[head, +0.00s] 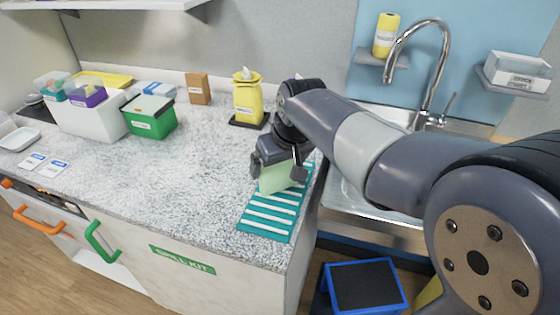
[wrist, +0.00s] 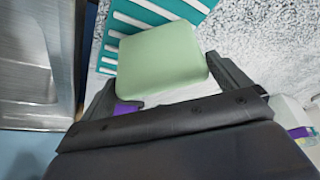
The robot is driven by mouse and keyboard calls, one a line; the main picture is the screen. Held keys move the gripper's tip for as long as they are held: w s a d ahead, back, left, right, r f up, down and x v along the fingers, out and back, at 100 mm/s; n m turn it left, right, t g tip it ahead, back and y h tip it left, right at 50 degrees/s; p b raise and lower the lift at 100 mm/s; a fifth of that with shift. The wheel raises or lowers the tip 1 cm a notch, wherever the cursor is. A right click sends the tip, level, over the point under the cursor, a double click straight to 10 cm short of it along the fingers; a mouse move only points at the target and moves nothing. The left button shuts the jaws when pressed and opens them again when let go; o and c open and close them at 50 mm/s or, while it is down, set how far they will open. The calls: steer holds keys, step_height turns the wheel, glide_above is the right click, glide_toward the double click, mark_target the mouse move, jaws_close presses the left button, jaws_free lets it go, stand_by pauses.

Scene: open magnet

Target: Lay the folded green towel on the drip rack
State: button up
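The folded green towel (head: 274,180) is a pale green block just under my gripper (head: 278,172) in the head view. In the wrist view the towel (wrist: 163,57) fills the space between the two fingertips (wrist: 163,80), and my gripper appears shut on it. The drip rack (head: 267,217) is teal with white slats and lies at the counter's right front edge, by the sink. The towel is over the rack's far part. I cannot tell whether it touches the slats. Part of the rack (wrist: 120,33) shows behind the towel in the wrist view.
The steel sink (head: 345,207) and tall tap (head: 440,60) are to the right. A yellow dispenser (head: 247,100) stands behind the gripper. A green box (head: 150,118) and a white bin (head: 90,118) are further left. The speckled counter (head: 180,185) is clear left of the rack.

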steer(key=shift+o, duration=0.2)
steer(key=shift+r, duration=0.25)
steer(key=p+v, duration=0.1)
steer(key=v, duration=1.1)
steer(key=shift+w, duration=0.1)
steer(key=b+x, duration=0.1)
steer(key=x, duration=1.1)
steer(key=shift+r, duration=0.15)
steer(key=shift+r+p, duration=0.3)
steer(key=shift+r, duration=1.15)
